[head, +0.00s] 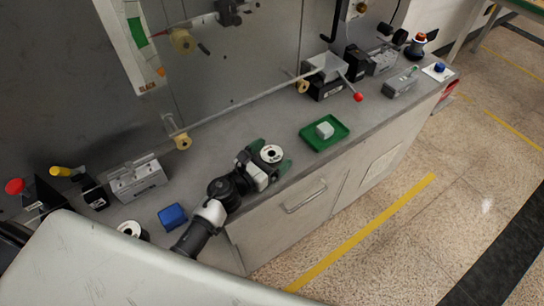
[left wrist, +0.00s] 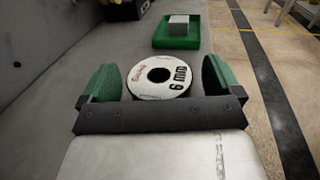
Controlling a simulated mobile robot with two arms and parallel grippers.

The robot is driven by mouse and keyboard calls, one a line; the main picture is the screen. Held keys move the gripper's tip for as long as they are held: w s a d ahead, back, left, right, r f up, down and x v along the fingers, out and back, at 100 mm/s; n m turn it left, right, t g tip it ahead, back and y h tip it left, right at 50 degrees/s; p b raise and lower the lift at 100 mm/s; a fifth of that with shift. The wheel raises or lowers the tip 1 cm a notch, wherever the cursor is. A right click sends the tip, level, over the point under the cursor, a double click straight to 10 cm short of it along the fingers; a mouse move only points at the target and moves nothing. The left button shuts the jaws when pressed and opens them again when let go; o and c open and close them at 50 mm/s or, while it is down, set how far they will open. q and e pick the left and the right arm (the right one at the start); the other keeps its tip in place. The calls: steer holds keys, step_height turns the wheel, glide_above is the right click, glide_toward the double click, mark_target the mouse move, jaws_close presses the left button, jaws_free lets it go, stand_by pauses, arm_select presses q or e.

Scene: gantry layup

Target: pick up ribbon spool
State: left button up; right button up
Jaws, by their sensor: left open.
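A white ribbon spool (head: 271,154) with a dark centre hole lies flat on the grey counter in the head view. My left gripper (head: 270,159) is at the spool, with its green fingers on either side of it. In the left wrist view the spool (left wrist: 160,78) shows "6 MM" print and sits between the open fingers (left wrist: 160,85). A gap shows at each side, wider on the right. Another white spool (head: 129,229) is at the lower left of the counter, partly hidden by my body. My right gripper is not in view.
A green tray (head: 341,136) holding a pale block (head: 324,130) stands beyond the spool; it also shows in the left wrist view (left wrist: 160,42). A blue block (head: 172,216) lies left of my arm. Metal fixtures (head: 138,178) stand along the wall. The counter's front edge is close.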

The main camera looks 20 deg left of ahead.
arm_select(q)
steer(key=shift+w+d, duration=0.1)
steer(key=shift+w, duration=0.1)
steer(key=shift+s, duration=0.1)
steer(key=c, duration=1.1)
steer(key=shift+r, duration=0.1)
steer(key=shift+c, duration=0.8)
steer(key=shift+r, duration=0.1)
